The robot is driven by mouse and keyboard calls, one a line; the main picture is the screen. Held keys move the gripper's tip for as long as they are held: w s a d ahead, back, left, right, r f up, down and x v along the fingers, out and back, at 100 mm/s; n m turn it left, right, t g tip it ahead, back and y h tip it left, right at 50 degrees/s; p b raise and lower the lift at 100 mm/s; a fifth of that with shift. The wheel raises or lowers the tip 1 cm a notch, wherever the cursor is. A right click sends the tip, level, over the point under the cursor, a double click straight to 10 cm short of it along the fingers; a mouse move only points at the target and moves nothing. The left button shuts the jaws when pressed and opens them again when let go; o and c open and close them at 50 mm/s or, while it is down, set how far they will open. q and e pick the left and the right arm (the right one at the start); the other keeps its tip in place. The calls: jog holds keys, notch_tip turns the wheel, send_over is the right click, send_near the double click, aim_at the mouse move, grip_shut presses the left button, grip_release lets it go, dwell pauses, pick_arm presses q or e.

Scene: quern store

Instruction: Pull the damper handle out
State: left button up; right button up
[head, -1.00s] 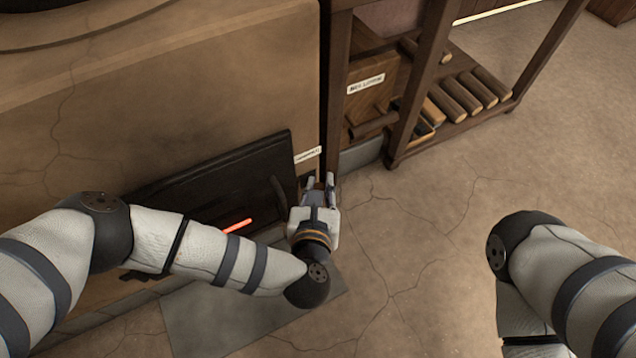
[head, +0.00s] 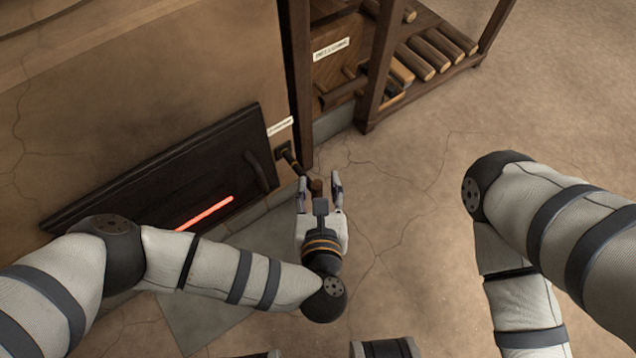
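The damper handle (head: 293,160) is a thin dark rod. It sticks out from a small dark plate on the oven's front wall, right of the black oven door, and ends in a brown knob (head: 316,187). In the head view my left gripper (head: 319,188) is in front of that wall with its two fingers spread. The knob shows between the fingers, with visible gaps on both sides. I cannot tell how deep the knob lies between them. My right arm comes in from the right, but its gripper is not in view.
The black oven door (head: 150,175) has a glowing red slot and a handle, left of the damper. A wooden rack (head: 372,75) with several rollers stands behind to the right. The cracked floor (head: 430,200) between my arms is open.

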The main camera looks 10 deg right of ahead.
pick_arm(q)
jog(key=v, duration=1.2)
jog(key=shift+r, duration=0.1)
